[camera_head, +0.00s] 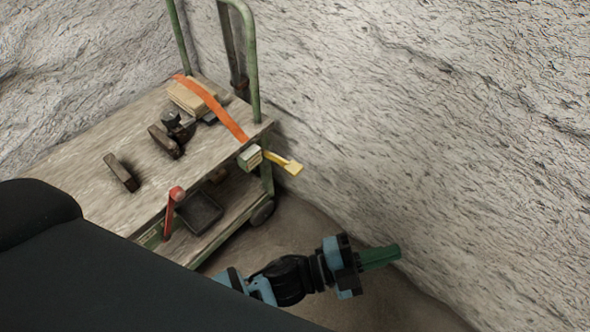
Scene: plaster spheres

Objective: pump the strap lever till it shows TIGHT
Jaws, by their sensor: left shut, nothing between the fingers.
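An orange strap (217,107) runs over a wooden block (188,97) on the cart top. It ends at a small pale green ratchet housing (250,157) on the cart's edge. The yellow strap lever (285,163) sticks out from the housing to the right, towards the wall. Any marking on the housing is too small to read. My left gripper (382,256) has green fingers that are shut and empty. It is below and to the right of the lever, well apart from it, and points right. My right gripper is not in view.
The wooden cart (95,190) has a green upright handle (252,60) and a red-knobbed lever (172,208) at its front edge. Dark tools (166,141) lie on top, and a black tray (200,213) sits below. A rough pale wall (450,130) stands close on the right.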

